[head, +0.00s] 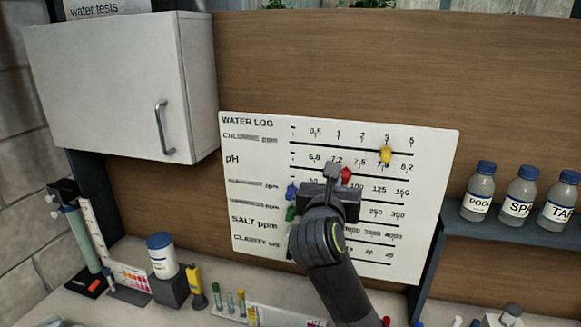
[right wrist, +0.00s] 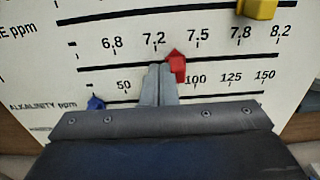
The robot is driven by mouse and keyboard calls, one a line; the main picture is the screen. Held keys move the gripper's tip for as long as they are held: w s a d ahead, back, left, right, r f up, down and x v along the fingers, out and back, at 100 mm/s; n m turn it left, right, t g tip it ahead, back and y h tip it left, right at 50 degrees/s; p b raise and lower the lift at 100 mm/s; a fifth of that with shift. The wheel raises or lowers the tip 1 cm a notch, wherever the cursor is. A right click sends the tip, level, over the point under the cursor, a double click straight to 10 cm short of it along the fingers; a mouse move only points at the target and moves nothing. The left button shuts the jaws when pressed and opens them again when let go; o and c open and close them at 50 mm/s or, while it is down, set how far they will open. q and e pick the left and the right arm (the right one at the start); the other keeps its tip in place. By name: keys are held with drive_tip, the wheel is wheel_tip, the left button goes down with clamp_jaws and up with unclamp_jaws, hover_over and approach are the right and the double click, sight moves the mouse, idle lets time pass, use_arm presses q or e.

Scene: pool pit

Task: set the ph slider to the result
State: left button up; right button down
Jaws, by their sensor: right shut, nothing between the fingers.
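The red pH slider (head: 346,175) sits on the pH line of the white water log board (head: 425,145). In the right wrist view the red slider (right wrist: 176,67) points between 7.2 and 7.5. My right gripper (head: 334,172) is at the board with its fingers shut and empty. In the right wrist view the fingertips of my right gripper (right wrist: 160,70) lie just left of the red slider, against it or very close; I cannot tell if they touch. My left gripper is not in view.
The yellow chlorine slider (head: 386,154) stands near 3, above and right. The blue slider (head: 291,192) and green slider (head: 291,214) sit at the left of lower lines. A white cabinet (head: 115,85) hangs left; bottles (head: 520,192) stand on the right shelf (head: 500,222).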

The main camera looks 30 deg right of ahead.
drive_tip(key=shift+s+d+p, duration=1.35)
drive_tip(key=shift+s+d, duration=0.4)
drive_tip(key=shift+s, duration=0.2)
drive_tip(key=shift+s+d, duration=0.55)
drive_tip(key=shift+s, duration=0.1)
drive_tip(key=shift+w, duration=0.1)
drive_tip(key=shift+w+a, duration=0.55)
drive_tip(key=shift+s, duration=0.1)
drive_tip(key=shift+f, duration=0.1)
